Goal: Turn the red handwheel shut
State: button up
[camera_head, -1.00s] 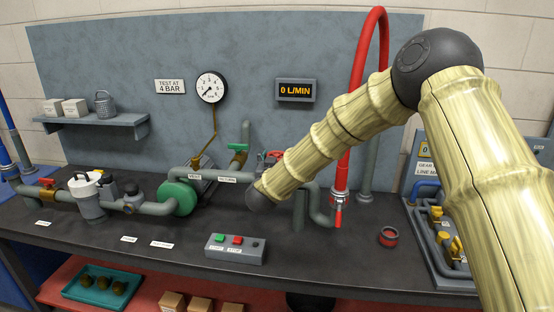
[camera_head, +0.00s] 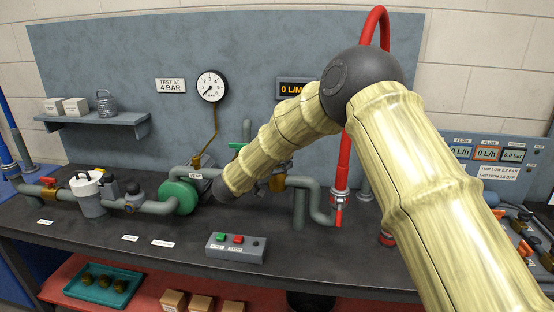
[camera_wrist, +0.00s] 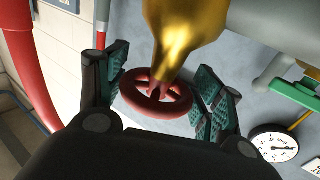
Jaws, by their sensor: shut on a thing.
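The red handwheel (camera_wrist: 143,96) shows in the wrist view, on a brass valve body (camera_wrist: 178,35). My gripper (camera_wrist: 161,84) has its dark, green-padded fingers on opposite sides of the wheel's rim, shut on it. The right-hand pads are close against the rim; the exact contact at the left is hard to see. Part of the brass valve body (camera_head: 277,183) shows at the arm's right edge.
A grey pipe (camera_head: 308,185) runs right from the valve to a red hose (camera_head: 344,170). A green pump (camera_head: 178,197) is to the left. A button box (camera_head: 236,247) sits in front. A pressure gauge (camera_head: 212,87) reads low, and the flow display (camera_head: 291,90) is partly covered.

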jog(key=o, duration=1)
jog(key=shift+o, duration=0.2)
jog(key=v, duration=1.2)
jog(key=shift+d+f, duration=0.1)
